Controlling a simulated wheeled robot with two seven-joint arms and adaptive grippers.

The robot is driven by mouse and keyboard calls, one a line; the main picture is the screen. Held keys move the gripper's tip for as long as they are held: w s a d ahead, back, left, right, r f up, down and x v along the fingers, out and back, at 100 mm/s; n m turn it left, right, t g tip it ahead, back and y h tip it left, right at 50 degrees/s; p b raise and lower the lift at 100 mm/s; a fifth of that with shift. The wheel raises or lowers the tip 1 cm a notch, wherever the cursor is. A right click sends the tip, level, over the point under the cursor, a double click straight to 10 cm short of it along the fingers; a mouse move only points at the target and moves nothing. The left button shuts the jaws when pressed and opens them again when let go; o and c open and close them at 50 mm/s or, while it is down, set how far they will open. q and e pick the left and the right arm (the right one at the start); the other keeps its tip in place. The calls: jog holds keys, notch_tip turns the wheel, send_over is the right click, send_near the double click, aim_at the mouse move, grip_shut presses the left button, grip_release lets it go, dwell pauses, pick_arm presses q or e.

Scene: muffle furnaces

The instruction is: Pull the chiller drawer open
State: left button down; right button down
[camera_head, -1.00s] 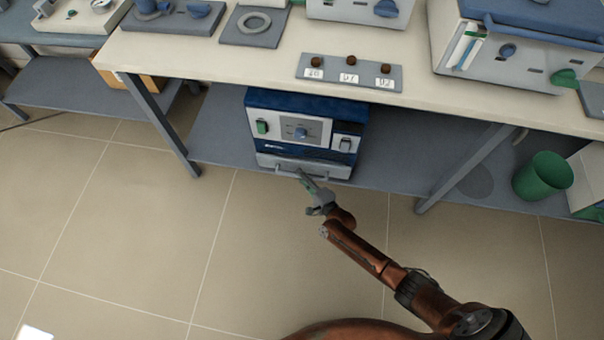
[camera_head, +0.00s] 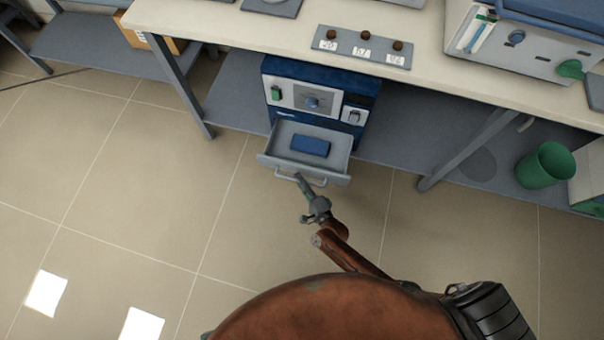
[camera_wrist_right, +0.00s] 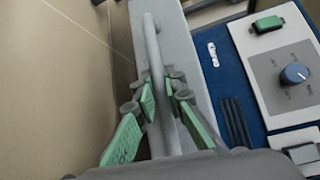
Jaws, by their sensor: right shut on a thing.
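The chiller (camera_head: 312,97) is a blue box with a light front panel, on the shelf under the bench. Its grey drawer (camera_head: 334,148) stands out from its lower front. A blue block (camera_head: 310,146) lies inside the drawer. My right gripper (camera_head: 300,180) is at the drawer's bar handle (camera_head: 318,183). In the right wrist view the green-padded fingers (camera_wrist_right: 168,105) are on both sides of the handle (camera_wrist_right: 153,50), shut on it. The left gripper is not in view.
A table leg (camera_head: 180,85) stands left of the chiller and a slanted leg (camera_head: 465,150) right of it. A green bin (camera_head: 545,165) is on the shelf at the right. The tiled floor (camera_head: 130,200) in front is clear.

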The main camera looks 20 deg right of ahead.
jog(key=shift+s, duration=0.1)
jog(key=c, duration=2.2)
grip_release()
jog(key=shift+c, duration=0.2)
jog(key=v, duration=1.2)
jog(key=shift+s+a+f, duration=0.1)
jog(key=shift+a, duration=0.05)
